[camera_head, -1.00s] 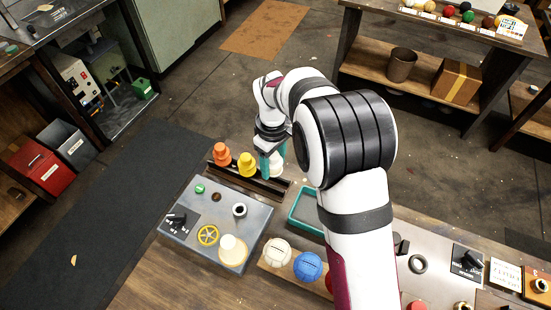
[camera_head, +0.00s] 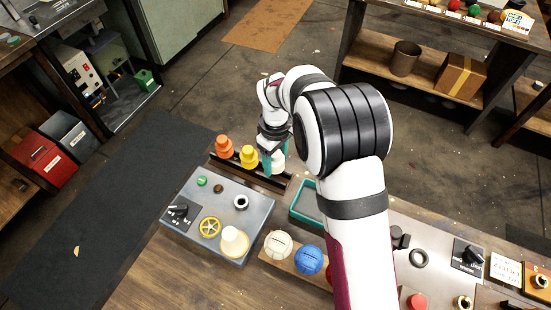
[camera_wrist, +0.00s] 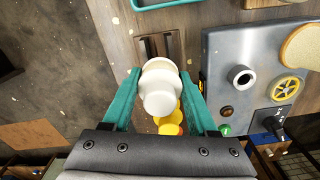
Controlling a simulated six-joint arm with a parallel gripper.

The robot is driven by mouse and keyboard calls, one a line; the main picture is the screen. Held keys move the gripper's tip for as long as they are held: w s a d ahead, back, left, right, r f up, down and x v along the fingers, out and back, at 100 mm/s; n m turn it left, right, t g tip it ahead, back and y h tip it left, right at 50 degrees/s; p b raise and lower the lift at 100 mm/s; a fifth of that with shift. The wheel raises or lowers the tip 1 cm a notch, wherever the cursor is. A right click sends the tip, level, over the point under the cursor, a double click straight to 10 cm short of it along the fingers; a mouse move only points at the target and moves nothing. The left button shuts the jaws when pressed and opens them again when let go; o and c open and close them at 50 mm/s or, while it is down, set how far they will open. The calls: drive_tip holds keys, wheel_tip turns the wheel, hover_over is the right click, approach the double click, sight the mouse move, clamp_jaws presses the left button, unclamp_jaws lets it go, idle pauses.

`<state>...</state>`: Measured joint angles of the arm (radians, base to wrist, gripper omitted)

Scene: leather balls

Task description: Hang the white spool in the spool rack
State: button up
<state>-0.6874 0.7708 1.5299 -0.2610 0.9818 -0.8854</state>
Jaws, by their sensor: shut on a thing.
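The white spool (camera_wrist: 160,88) is between the two teal fingers of my gripper (camera_wrist: 160,92) in the wrist view, and my gripper is shut on it. In the head view the white spool (camera_head: 278,166) shows under my gripper (camera_head: 273,160), partly hidden by a finger. The dark wooden spool rack (camera_head: 268,180) lies along the back of the bench. An orange spool (camera_head: 224,147) and a yellow spool (camera_head: 249,156) sit in it at the left. The white spool is at the rack's right part, beside the yellow one. I cannot tell whether it touches the rack.
A grey control panel (camera_head: 190,225) with a yellow handwheel (camera_head: 210,227) lies in front of the rack. A teal tray (camera_head: 297,213) is to the right. A cream ball (camera_head: 278,244) and a blue ball (camera_head: 309,260) sit nearer the front edge.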

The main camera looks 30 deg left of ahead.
sight(276, 167)
drive_tip(key=shift+f, duration=0.1)
drive_tip(key=shift+f, duration=0.8)
drive_tip(key=shift+f, duration=0.2)
drive_tip(key=shift+f, duration=0.45)
drive_tip(key=o, duration=1.5)
drive_tip(key=shift+c, duration=0.2)
